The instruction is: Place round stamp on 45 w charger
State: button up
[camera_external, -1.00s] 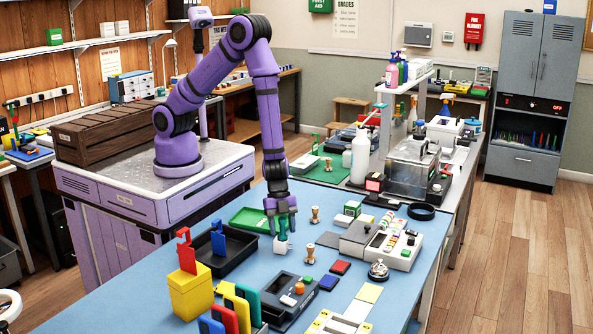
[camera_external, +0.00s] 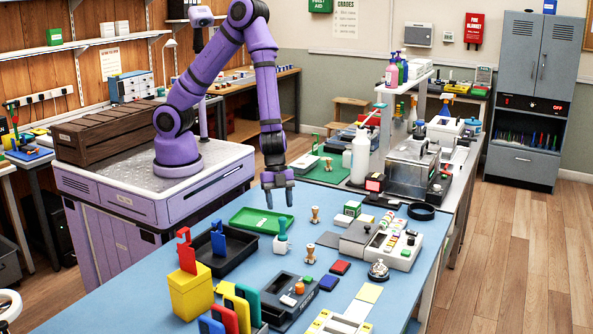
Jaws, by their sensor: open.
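My gripper (camera_external: 278,198) is open and empty, pointing down above the green tray. Below it a small white block (camera_external: 281,247) stands on the blue table, with a slim green-blue upright piece (camera_external: 282,229) on top. The block may be the 45 W charger and the upright piece a stamp, but they are too small to tell for sure. Two wooden-handled stamps stand upright on the table: one (camera_external: 315,214) to the right of the tray, one (camera_external: 309,254) right of the white block. I cannot tell which stamp is the round one.
A green tray (camera_external: 243,217) and a black tray (camera_external: 240,262) lie left of the block. A dark device (camera_external: 272,301), a yellow box (camera_external: 190,297), a grey-white machine (camera_external: 401,258) and a bell (camera_external: 378,270) stand around the table.

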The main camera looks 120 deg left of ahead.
jog(key=s+a+r+n+t+y, duration=0.1)
jog(key=s+a+r+n+y, duration=0.25)
jog(key=r, duration=0.85)
jog(key=s+a+r+n+y, duration=0.1)
jog(key=s+a+r+y, duration=0.35)
jog(key=r, duration=0.65)
jog(key=s+r+n+h, duration=0.1)
jog(key=s+r, duration=0.3)
jog(key=s, duration=0.3)
jog(key=s+r+n+h, duration=0.2)
jog(key=s+r, duration=0.2)
jog(key=s, duration=0.3)
jog(key=s+r+n+t+h, duration=0.1)
jog(key=s+r, duration=0.3)
jog(key=s, duration=0.3)
jog(key=shift+d+h, duration=0.4)
jog(key=shift+w+n, duration=0.1)
jog(key=shift+n, duration=0.15)
